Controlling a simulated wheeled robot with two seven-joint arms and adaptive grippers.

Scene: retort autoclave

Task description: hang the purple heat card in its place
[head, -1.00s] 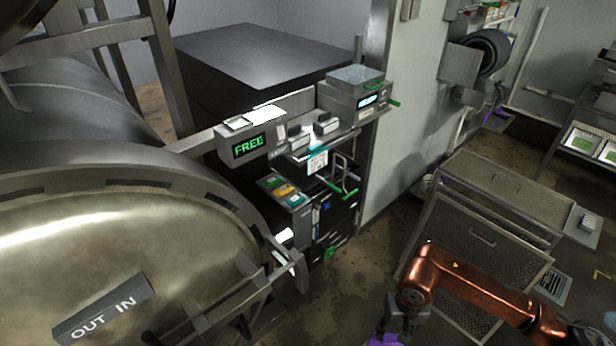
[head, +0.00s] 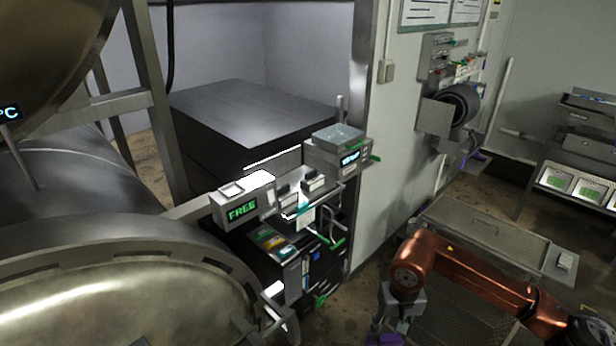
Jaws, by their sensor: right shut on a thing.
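The purple heat card (head: 386,340) shows only as a purple strip at the bottom edge of the head view; most of it is cut off by the frame. My right gripper (head: 388,328), on the copper-coloured arm, is shut on it, with its fingertips barely in view. A wall rack (head: 437,58) with small coloured items is at the upper right, well beyond the gripper. I cannot tell which spot there is the card's own. My left gripper is not in view.
A large round vessel door (head: 120,300) fills the lower left. A device reading FREE (head: 241,208) and a small shelf stand mid-view. A mesh-topped cart (head: 490,232) is beside my right arm. A dark roller (head: 460,104) sticks out below the rack.

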